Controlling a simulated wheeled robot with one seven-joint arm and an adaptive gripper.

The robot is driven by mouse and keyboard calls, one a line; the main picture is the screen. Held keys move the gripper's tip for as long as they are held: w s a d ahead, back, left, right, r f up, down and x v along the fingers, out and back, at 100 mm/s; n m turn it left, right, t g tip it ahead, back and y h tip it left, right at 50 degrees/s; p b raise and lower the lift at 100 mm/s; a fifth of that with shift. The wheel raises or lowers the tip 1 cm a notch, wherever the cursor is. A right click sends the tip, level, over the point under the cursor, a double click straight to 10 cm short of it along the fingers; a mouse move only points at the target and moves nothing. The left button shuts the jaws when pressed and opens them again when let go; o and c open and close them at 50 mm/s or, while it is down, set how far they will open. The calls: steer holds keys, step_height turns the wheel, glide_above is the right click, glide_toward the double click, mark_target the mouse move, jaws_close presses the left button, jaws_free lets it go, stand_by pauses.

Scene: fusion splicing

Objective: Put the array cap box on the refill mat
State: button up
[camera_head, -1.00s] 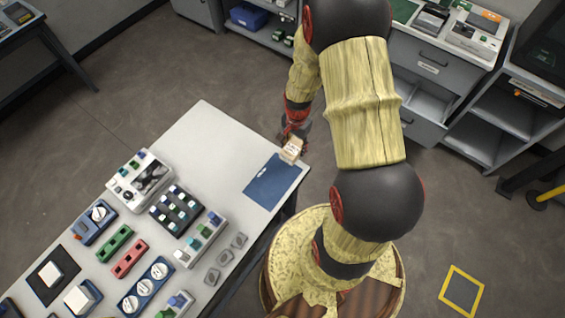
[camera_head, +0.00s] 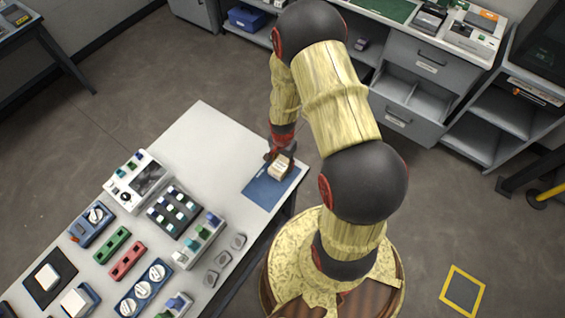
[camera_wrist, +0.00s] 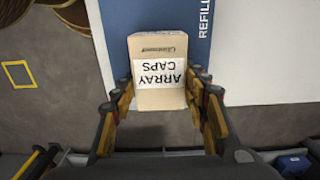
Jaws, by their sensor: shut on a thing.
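The array cap box (camera_wrist: 158,92) is a small tan carton with a white "ARRAY CAPS" label, upside down in the wrist view. My gripper (camera_wrist: 160,112) is shut on it, one finger on each side. In the head view the box (camera_head: 280,168) is over the upper part of the blue refill mat (camera_head: 265,195), at the right end of the white table. The mat (camera_wrist: 150,16) lies behind and beyond the box in the wrist view, with its "REFILL" lettering partly shown. I cannot tell whether the box touches the mat.
The white table (camera_head: 205,135) is clear to the left of the mat. A white splicer device (camera_head: 138,180), a dark cap tray (camera_head: 174,211) and several holders stand on its lower left part. Grey cabinets (camera_head: 418,85) line the back.

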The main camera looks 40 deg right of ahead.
steer(key=shift+f, duration=0.1)
steer(key=o, duration=0.7)
steer(key=shift+f, duration=0.1)
steer(key=o, duration=0.4)
steer(key=shift+c, duration=0.2)
steer(key=shift+o, duration=0.5)
